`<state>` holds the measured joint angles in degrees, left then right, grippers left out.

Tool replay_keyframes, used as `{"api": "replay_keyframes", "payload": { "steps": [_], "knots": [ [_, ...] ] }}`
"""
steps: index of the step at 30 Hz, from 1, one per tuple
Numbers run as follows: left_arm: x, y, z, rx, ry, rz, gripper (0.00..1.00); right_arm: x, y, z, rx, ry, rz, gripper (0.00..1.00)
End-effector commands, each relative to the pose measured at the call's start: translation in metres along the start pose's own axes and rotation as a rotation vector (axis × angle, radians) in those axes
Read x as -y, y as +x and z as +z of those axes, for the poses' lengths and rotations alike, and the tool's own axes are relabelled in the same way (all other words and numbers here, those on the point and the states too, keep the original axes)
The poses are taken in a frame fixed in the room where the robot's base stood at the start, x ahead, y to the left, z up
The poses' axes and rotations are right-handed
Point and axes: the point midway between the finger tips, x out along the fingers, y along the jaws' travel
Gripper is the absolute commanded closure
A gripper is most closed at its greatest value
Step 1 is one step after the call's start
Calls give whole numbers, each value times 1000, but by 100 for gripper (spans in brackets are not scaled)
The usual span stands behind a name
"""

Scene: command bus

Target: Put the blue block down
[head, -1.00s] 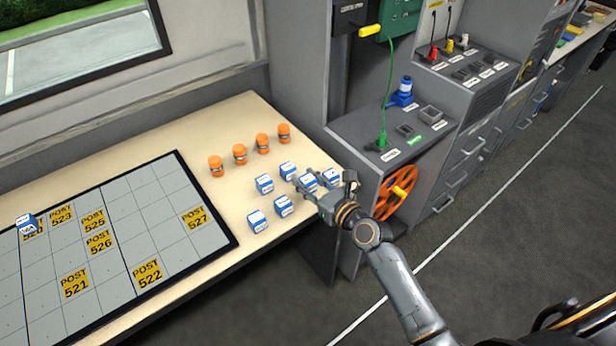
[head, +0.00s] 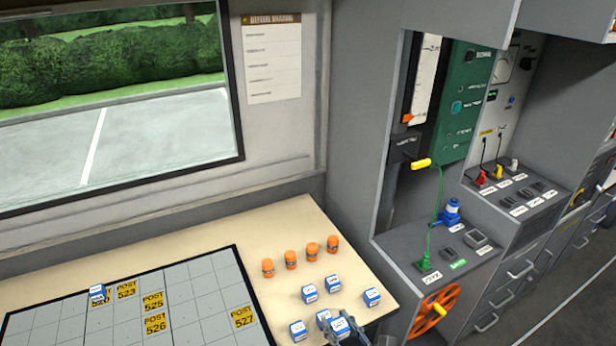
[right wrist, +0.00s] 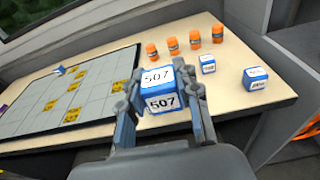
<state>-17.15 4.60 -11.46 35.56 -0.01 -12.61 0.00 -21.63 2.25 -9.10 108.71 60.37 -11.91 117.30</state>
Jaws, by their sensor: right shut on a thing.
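A blue and white block marked 507 (right wrist: 162,103) is between the fingers of my right gripper (right wrist: 163,92), which is shut on it in the right wrist view. The same held block (head: 340,326) shows at the bottom of the head view, where the gripper is mostly cut off by the frame edge. It appears raised over the near side of the beige table (head: 215,229). Several similar blocks stand on the table around it, one close to its left (head: 322,318) and one to its right (head: 372,297). My left gripper is not in view.
A dark-framed grid board (head: 205,290) with yellow POST labels lies left of the blocks. One small block (head: 97,293) stands on it at the far left. Several orange canisters (head: 291,260) stand behind the blocks. A grey cabinet (head: 400,253) with an orange wheel (head: 433,311) borders the table's right.

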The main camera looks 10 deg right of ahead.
Motion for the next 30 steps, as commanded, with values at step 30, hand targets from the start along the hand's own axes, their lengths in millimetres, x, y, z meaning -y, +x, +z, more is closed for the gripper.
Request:
{"api": "replay_keyframes", "payload": {
  "steps": [30],
  "knots": [
    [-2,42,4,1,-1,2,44,57,-94,107,-1,-22,147,99]
  ]
}}
